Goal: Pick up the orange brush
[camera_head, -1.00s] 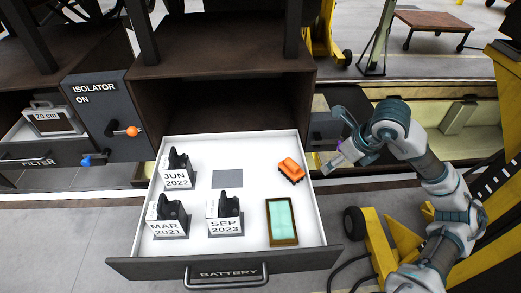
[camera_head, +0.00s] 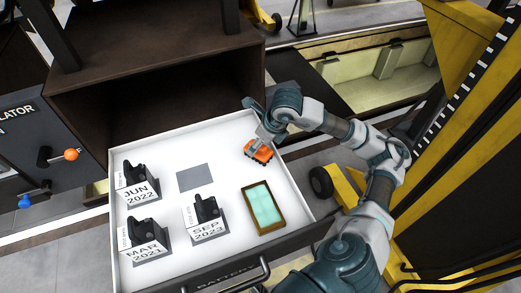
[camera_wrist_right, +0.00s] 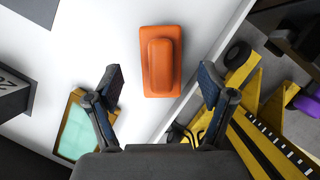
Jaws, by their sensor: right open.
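The orange brush (camera_head: 259,152) lies in the open white drawer near its right wall. In the right wrist view the brush (camera_wrist_right: 161,62) lies on the white drawer floor, ahead of and between the two fingers. My right gripper (camera_wrist_right: 160,85) is open and empty, its fingers spread wider than the brush. In the head view my right gripper (camera_head: 262,130) hovers close to the brush and partly overlaps it. I cannot tell whether they touch. My left gripper is not in view.
The white drawer (camera_head: 165,250) holds several dated battery blocks, among them one marked SEP 2023 (camera_head: 208,222). A tray with a green pad (camera_head: 263,207) lies near the brush. A grey square (camera_head: 193,177) marks a bare spot. Yellow equipment (camera_head: 345,188) stands right of the drawer.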

